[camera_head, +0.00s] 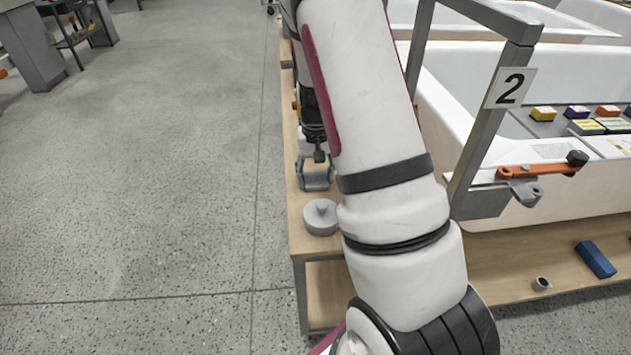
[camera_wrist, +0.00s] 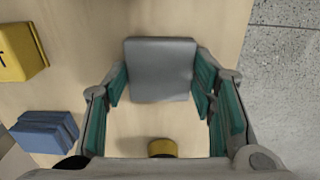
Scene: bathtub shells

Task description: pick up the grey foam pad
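The grey foam pad (camera_wrist: 160,68) is a squarish flat-faced block seen over the pale wooden surface in the wrist view. My gripper (camera_wrist: 161,80) has teal-lined fingers on its left and right sides, spread about as wide as the pad. The fingertips lie very close to its side edges, and I see no clear squeeze on it. In the head view my gripper (camera_head: 316,178) is low over the narrow wooden bench, partly behind my arm. The pad cannot be clearly made out there.
The wrist view shows a yellow block (camera_wrist: 22,52), a blue block (camera_wrist: 45,131) and a yellow round item (camera_wrist: 162,147). A white tub (camera_head: 560,190) and grey post (camera_head: 485,130) stand right.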

